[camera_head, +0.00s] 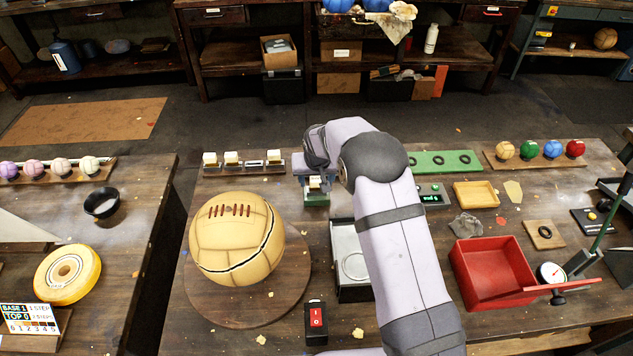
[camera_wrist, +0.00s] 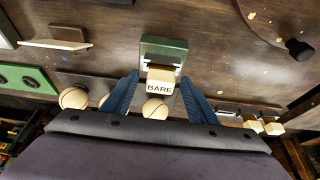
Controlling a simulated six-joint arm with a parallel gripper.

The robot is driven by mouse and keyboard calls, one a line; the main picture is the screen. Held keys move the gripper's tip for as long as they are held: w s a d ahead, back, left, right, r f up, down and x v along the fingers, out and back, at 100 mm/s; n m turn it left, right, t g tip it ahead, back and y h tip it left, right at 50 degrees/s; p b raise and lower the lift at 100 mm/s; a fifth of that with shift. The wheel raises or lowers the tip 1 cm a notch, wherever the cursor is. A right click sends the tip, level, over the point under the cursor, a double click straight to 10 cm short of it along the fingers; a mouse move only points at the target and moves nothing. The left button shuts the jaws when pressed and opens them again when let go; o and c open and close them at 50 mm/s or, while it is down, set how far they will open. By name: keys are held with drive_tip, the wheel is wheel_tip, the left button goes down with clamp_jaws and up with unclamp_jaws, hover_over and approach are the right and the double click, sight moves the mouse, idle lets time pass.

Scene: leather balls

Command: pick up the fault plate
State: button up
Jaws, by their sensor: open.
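A pale block lettered "BARE" (camera_wrist: 160,86) sits on a small green stand (camera_wrist: 163,50) in the wrist view. In the head view its pale face (camera_head: 315,183) shows just above the green stand (camera_head: 317,200). I take this block to be the fault plate, but no lettering says so. My gripper (camera_wrist: 158,90) is open, with one blue finger on each side of the block. I cannot tell whether the fingers touch it. In the head view my gripper (camera_head: 316,178) is over the stand, partly covered by my wrist.
A rack (camera_head: 245,170) with several pale blocks stands left of the stand. A large stitched ball (camera_head: 237,238) rests on a round board in front. A metal tray (camera_head: 343,245), partly behind my arm, and a red bin (camera_head: 490,272) lie to the right. Small balls (camera_wrist: 75,98) show beside the fingers.

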sight(317, 179)
drive_tip(key=c, duration=1.1)
drive_tip(key=shift+r, duration=0.1)
wheel_tip(317, 179, up, 10)
drive_tip(key=b, duration=0.3)
